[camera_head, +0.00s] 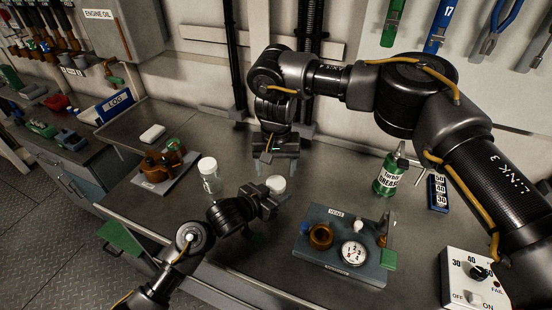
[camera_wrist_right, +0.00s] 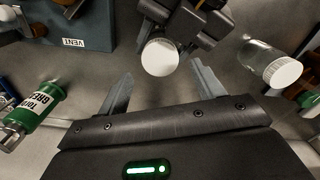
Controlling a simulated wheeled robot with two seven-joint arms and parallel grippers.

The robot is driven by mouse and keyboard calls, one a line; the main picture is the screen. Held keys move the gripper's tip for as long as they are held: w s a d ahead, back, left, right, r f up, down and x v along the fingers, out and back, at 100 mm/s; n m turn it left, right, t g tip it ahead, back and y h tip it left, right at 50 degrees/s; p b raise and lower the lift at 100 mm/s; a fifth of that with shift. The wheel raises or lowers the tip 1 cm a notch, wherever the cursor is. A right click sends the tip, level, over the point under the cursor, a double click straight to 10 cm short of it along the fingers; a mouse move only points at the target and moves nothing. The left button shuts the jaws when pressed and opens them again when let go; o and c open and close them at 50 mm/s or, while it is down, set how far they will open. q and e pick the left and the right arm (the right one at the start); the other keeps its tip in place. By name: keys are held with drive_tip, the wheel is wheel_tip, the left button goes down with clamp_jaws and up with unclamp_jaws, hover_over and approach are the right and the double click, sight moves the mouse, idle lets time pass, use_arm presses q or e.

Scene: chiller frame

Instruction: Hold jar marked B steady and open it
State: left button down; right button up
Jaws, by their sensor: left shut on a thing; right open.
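One jar with a white lid (camera_head: 277,184) stands on the bench. My left gripper (camera_head: 268,200) is shut on it from the front, and its glass body is mostly hidden. The lid also shows in the right wrist view (camera_wrist_right: 160,57), just beyond the fingers. A second clear jar with a white lid (camera_head: 208,175) stands to the left, apart from both grippers. I can read no letter on either jar. My right gripper (camera_wrist_right: 162,88) is open and empty, its fingers spread to either side of the held jar's lid but short of it. In the head view it is behind that jar.
A blue-grey VENT panel with a gauge (camera_head: 345,271) sits to the right. A green grease can (camera_head: 388,178) stands behind it. A brass valve assembly (camera_head: 165,163) and a white block (camera_head: 152,133) are at left. A control box (camera_head: 474,272) is at the front right.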

sight(276, 183)
use_arm(q)
drive_tip(key=shift+s+f, duration=0.1)
drive_tip(key=shift+f, duration=0.1)
use_arm(e)
drive_tip(key=shift+f, duration=2.15)
drive_tip(key=c, duration=1)
drive_tip(key=o, duration=1.1)
drive_tip(key=shift+r, duration=4.05)
drive_tip(key=shift+c, duration=0.5)
drive_tip(key=shift+f, duration=4.05)
